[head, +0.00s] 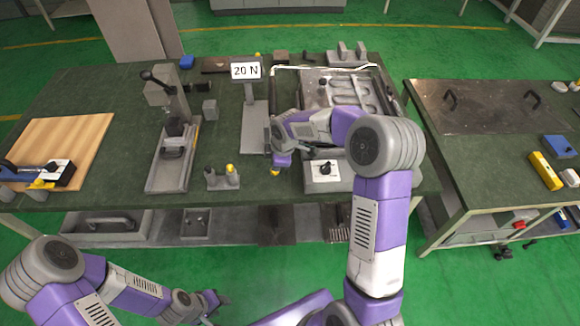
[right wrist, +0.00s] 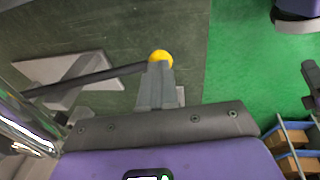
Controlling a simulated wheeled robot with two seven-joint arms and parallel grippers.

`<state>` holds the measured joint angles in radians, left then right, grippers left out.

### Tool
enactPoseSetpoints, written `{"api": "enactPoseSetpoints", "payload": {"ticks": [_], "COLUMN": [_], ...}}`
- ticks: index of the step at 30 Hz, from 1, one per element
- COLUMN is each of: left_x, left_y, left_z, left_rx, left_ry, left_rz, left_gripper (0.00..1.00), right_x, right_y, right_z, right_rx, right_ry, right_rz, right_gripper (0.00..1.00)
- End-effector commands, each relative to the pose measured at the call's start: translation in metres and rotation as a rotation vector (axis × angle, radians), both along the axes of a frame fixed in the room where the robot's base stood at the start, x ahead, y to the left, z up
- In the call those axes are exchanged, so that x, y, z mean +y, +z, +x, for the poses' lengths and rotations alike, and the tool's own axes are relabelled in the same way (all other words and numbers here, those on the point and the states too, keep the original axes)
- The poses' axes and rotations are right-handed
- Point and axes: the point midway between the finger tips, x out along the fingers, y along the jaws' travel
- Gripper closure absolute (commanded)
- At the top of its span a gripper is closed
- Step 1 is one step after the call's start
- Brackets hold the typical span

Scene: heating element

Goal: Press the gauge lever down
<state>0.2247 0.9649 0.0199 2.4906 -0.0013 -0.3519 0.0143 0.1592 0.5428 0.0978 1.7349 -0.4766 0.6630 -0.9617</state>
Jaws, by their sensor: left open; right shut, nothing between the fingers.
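The gauge is a grey stand (head: 256,127) with a display (head: 246,71) reading 20 N. In the right wrist view, a dark lever rod (right wrist: 95,78) runs from the left to a yellow knob (right wrist: 161,56). The yellow knob also shows in the head view (head: 275,173), near the table's front edge. My right gripper (head: 279,163) is shut and empty, its closed fingertips (right wrist: 159,68) overlapping the knob in view. I cannot tell whether they touch. My left gripper (head: 217,302) is open and empty, low in front of the table.
A press-like fixture (head: 168,180) with a black-knobbed handle stands left of the gauge. Small posts (head: 222,180) stand at the front edge. A wooden board (head: 85,135) is at far left.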

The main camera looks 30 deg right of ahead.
Motion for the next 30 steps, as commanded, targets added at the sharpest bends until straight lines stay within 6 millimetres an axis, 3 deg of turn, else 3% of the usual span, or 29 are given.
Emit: {"api": "enactPoseSetpoints", "payload": {"ticks": [1, 3, 9, 30], "left_x": [0.0, 0.0, 0.0, 0.0], "left_y": [-0.015, -0.023, -0.035, -0.04], "left_z": [0.0, 0.0, 0.0, 0.0], "left_rx": [0.0, 0.0, 0.0, -0.001], "left_ry": [0.0, 0.0, 0.0, 0.0], "left_rz": [0.0, 0.0, 0.0, 0.0], "left_gripper": [0.57, 0.57, 0.57, 0.57], "right_x": [0.003, 0.005, 0.005, 0.002], "right_y": [-0.015, -0.02, -0.03, -0.042], "right_z": [-0.001, 0.0, 0.002, 0.002], "right_rx": [-0.016, -0.047, -0.073, -0.065], "right_ry": [0.008, 0.011, 0.009, 0.007], "right_rz": [-0.011, -0.025, -0.035, -0.034], "right_gripper": [1.0, 1.0, 1.0, 1.0]}}
